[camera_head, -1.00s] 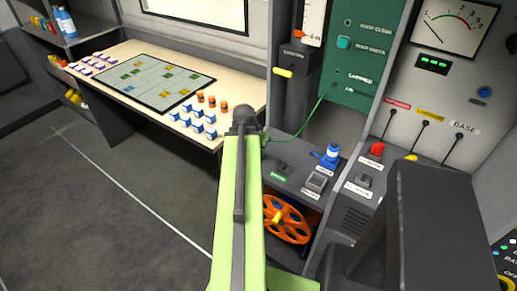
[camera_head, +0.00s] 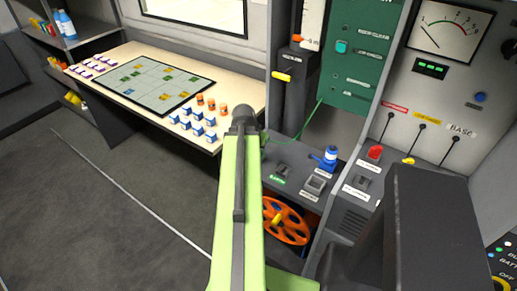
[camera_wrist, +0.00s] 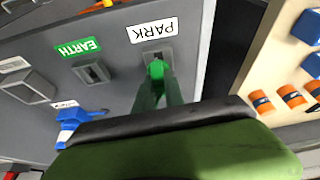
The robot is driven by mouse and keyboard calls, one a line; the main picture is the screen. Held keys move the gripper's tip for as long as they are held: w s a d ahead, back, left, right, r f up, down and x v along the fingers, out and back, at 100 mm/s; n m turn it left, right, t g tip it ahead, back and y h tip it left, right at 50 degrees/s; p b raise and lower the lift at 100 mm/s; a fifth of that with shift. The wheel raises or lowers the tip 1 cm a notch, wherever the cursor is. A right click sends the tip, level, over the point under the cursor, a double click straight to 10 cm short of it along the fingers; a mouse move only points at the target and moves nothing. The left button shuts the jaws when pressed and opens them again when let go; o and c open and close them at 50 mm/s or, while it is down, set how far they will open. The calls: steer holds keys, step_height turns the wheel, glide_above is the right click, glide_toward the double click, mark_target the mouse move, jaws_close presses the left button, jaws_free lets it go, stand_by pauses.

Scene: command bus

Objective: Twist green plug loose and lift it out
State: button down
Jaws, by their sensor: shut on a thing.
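The green plug (camera_wrist: 156,69) is at the socket labelled PARK (camera_wrist: 158,55) in the wrist view. I cannot tell whether it is still seated or just clear of the socket. My gripper (camera_wrist: 157,84) is shut on the plug from the near side. In the head view my arm hides the plug and the jaws. A thin green cable (camera_head: 304,120) runs from the green panel (camera_head: 353,60) down to behind my arm. The socket labelled EARTH (camera_wrist: 92,72) is empty, beside PARK; it also shows in the head view (camera_head: 283,170).
A blue plug-like piece (camera_wrist: 77,122) stands on the same grey console, also in the head view (camera_head: 328,158). An orange reel (camera_head: 287,222) is below. The map table (camera_head: 245,85) with blue and orange blocks is close on the left. Open floor lies at the left.

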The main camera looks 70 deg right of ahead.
steer(key=shift+r, duration=0.3)
step_height(320, 180, up, 6)
steer(key=p, duration=0.6)
steer(key=shift+f, duration=0.1)
